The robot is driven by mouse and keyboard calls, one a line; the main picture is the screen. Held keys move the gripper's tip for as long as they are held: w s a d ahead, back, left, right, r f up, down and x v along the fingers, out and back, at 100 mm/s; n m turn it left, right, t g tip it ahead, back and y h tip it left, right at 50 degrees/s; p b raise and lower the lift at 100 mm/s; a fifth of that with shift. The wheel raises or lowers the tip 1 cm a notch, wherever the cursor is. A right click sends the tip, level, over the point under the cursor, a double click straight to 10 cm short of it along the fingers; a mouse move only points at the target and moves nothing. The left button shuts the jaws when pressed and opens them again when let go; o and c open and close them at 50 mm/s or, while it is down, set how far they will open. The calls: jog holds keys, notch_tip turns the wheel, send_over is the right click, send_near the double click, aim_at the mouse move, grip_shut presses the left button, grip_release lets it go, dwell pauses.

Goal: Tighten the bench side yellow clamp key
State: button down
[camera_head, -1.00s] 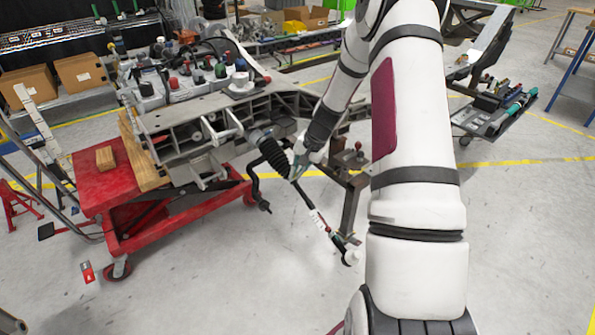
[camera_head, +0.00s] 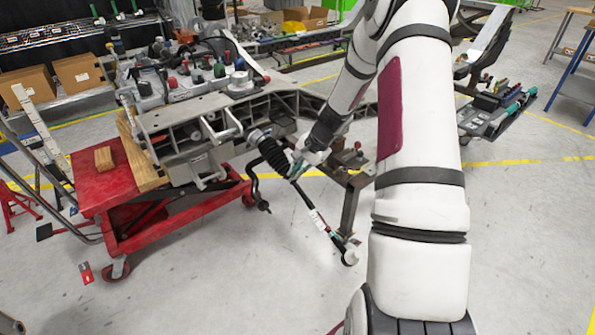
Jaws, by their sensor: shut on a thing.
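A black ribbed bellows (camera_head: 273,154) sits on the rod at the right side of the metal chassis frame (camera_head: 190,120). The thin rod (camera_head: 318,218) slopes from it down to the right, to a white end near the floor. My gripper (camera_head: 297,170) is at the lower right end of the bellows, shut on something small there. What is between the fingers is too small and hidden to make out. I cannot pick out a yellow clamp key in this view; the gripper and my wrist cover part of that area.
The chassis rests on a red lift cart (camera_head: 100,190) with wooden blocks at the left. A grey metal post (camera_head: 350,205) stands close to the right of the gripper. A black hooked bar (camera_head: 256,185) hangs below the bellows.

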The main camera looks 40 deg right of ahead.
jog(key=c, duration=1.8)
grip_release()
jog(key=shift+r, duration=0.1)
jog(key=v, duration=1.2)
jog(key=shift+s, duration=0.1)
